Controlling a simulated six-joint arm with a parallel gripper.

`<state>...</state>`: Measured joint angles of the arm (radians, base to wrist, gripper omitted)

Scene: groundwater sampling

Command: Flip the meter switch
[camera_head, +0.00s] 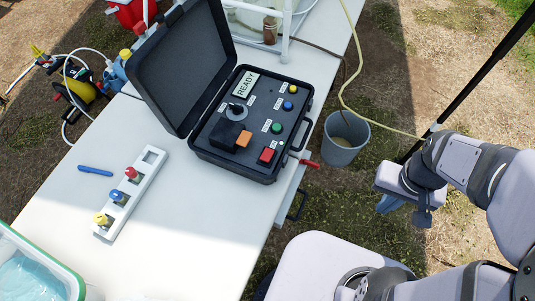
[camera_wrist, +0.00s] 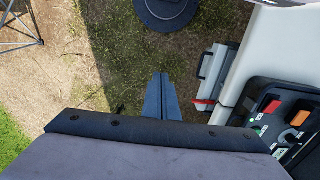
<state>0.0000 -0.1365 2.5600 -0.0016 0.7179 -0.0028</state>
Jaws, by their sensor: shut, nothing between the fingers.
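The meter (camera_head: 222,165) is a black case on the white table, with its lid open and a panel facing up. Its display (camera_head: 245,86) reads READY. A round dial plate with a small black switch (camera_head: 236,108) sits left of the panel's middle; I cannot tell its position. A small green light shows near the front edge. In the wrist view, part of the meter (camera_wrist: 290,115) shows at the lower right edge, with its red and orange squares. My gripper (camera_head: 389,205) is shut and empty, off the table to the right of the meter; its fingers (camera_wrist: 161,80) also show in the wrist view.
A grey bucket (camera_head: 345,140) stands on the ground beyond the table edge. A red-handled part (camera_head: 310,163) sticks out by the table's right edge. A white rack (camera_head: 130,195) with coloured-top pieces and a blue pen (camera_head: 95,171) lie left of the meter. The raised lid (camera_head: 185,65) stands behind the panel.

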